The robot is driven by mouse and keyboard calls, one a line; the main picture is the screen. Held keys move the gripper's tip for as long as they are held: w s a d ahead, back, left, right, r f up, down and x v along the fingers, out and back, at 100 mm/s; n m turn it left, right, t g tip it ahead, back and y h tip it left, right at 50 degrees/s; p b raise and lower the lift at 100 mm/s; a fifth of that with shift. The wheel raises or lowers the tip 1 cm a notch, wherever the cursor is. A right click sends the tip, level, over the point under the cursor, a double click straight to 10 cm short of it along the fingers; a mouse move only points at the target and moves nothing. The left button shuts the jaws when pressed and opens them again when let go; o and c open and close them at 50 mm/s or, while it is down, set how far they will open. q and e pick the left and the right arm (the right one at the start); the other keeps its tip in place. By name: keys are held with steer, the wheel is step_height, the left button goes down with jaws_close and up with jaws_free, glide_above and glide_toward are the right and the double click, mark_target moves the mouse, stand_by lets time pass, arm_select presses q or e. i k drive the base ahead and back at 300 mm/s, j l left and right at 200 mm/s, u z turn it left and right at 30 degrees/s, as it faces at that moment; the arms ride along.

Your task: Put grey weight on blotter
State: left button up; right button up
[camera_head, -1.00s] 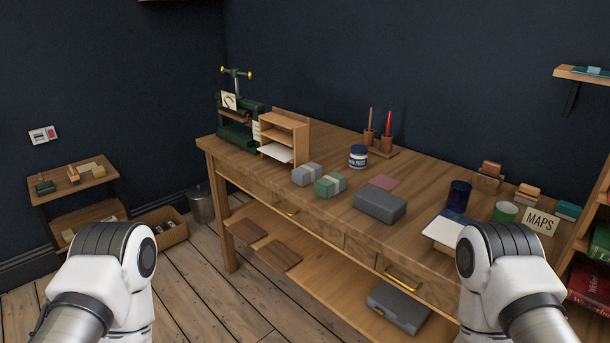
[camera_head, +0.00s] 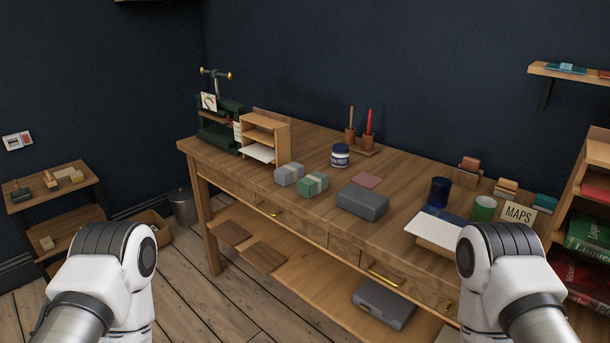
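A small grey block with a pale band (camera_head: 289,174), which looks like the grey weight, sits on the wooden workbench (camera_head: 330,204), left of its middle. A similar green block (camera_head: 312,185) sits close to its right. A flat reddish square (camera_head: 367,180) lies on the bench farther right, behind a larger dark grey box (camera_head: 362,202); it may be the blotter, but I cannot tell for certain. White sheets with a blue edge lie farther right. Only upper parts of my two arms show at the bottom corners; neither gripper is in view.
Floor shows at left.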

mark_target(449, 229)
steer(key=i+j+z, duration=0.1)
steer(key=j+z, duration=0.15)
steer(key=z, duration=0.25)
steer(key=j+z, duration=0.25)
steer(key=z, duration=0.2)
steer(key=j+z, duration=0.3)
steer(key=z, duration=0.2)
